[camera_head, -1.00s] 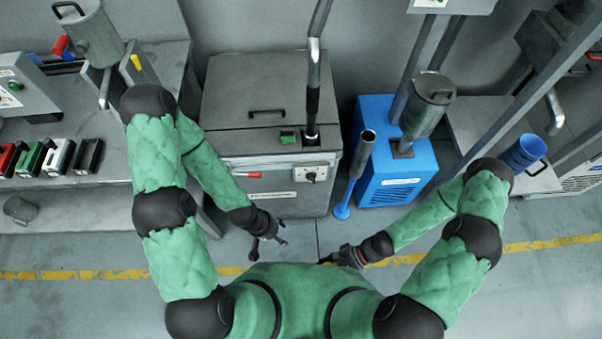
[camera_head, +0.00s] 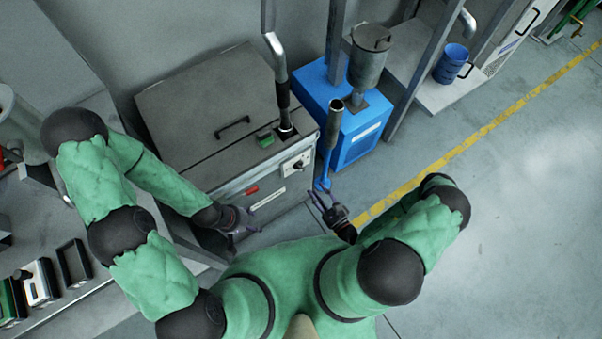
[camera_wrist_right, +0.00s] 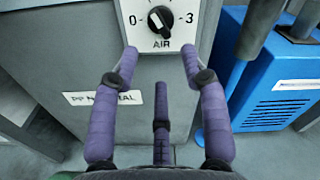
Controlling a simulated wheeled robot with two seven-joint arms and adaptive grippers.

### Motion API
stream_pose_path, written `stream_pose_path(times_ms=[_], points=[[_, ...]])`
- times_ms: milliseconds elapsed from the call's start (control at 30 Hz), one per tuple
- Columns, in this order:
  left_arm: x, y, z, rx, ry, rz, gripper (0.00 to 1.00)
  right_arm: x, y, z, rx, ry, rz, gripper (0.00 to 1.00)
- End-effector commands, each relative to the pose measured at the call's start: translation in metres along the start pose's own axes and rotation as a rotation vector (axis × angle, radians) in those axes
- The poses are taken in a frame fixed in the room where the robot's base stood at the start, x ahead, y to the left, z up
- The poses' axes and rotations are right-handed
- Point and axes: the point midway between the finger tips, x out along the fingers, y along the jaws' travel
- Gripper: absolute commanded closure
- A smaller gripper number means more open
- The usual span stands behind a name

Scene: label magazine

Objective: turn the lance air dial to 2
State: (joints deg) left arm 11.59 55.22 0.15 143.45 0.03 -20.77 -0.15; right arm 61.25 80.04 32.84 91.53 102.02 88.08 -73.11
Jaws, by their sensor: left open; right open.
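The air dial (camera_head: 296,164) is a small black knob on a white plate on the front of a grey cabinet (camera_head: 215,115). In the right wrist view the dial (camera_wrist_right: 161,19) shows a white mark on its face, "0" to the left, "3" to the right and "AIR" below. The top of the plate is cut off, and I cannot read the setting surely. My right gripper (camera_head: 325,203) is open and empty in front of the cabinet. In its wrist view its spread fingers (camera_wrist_right: 158,62) point toward the plate, below and apart from the knob. My left gripper (camera_head: 243,222) is open and empty, further left.
A blue unit (camera_head: 345,125) stands right of the cabinet, with a lance (camera_head: 331,140) upright beside it. A label (camera_wrist_right: 103,98) is below the plate. Open floor lies to the right.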

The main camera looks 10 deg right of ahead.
Motion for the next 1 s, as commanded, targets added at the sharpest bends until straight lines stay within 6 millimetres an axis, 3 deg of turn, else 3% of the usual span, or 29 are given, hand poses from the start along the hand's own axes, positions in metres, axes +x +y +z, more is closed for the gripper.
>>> stream_pose_path(times_ms=[600,1000], points=[[0.014,-0.005,-0.001,0.0,0.0,0.0,0.44,0.075,0.003,0.002,0.0,-0.007,0.006,0.55],[0.017,-0.006,-0.001,0.0,0.001,0.0,0.44,0.096,0.001,0.002,0.002,-0.003,0.003,0.55]])
